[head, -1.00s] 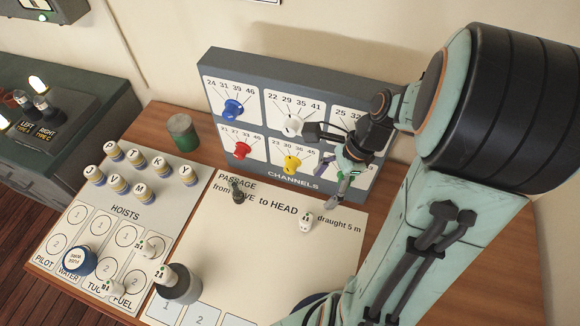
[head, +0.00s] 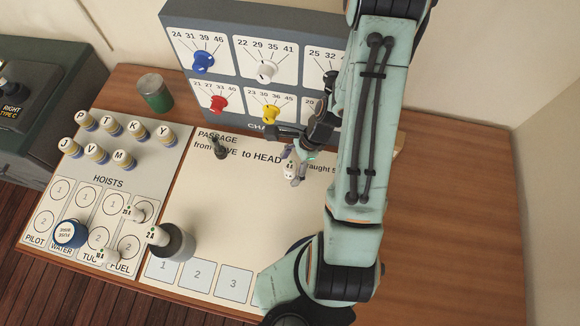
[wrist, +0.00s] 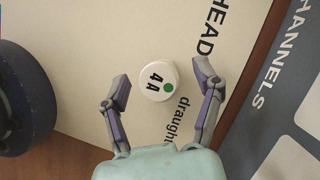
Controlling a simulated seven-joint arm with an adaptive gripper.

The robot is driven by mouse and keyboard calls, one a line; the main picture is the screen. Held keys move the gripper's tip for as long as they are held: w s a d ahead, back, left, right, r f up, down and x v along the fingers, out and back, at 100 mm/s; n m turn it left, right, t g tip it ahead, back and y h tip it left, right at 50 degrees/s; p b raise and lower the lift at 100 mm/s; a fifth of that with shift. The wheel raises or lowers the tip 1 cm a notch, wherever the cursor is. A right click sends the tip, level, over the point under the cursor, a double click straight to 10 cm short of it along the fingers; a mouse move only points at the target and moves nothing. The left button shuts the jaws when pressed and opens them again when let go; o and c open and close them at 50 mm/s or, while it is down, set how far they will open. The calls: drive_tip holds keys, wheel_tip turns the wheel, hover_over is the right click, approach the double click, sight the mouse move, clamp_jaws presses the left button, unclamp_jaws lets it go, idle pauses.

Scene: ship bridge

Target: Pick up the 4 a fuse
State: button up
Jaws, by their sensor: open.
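The 4 A fuse (wrist: 158,81) is a small white cylinder with "4A" and a green dot on its top. It stands on the white passage sheet (head: 225,225), beside the word HEAD. In the wrist view it lies between and slightly beyond the two fingertips of my gripper (wrist: 164,84), which are open and apart from it. In the head view the fuse (head: 289,172) is partly hidden by my gripper (head: 299,178), which is just above and around it.
The channels panel (head: 250,75) with coloured knobs rises behind. A dark piece (head: 218,148) stands on the sheet. Other fuses (head: 134,213) lie on the hoists board (head: 110,165). A green tin (head: 155,93) stands behind. The table's right side is clear.

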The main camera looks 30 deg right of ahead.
clamp_jaws()
idle(0.4)
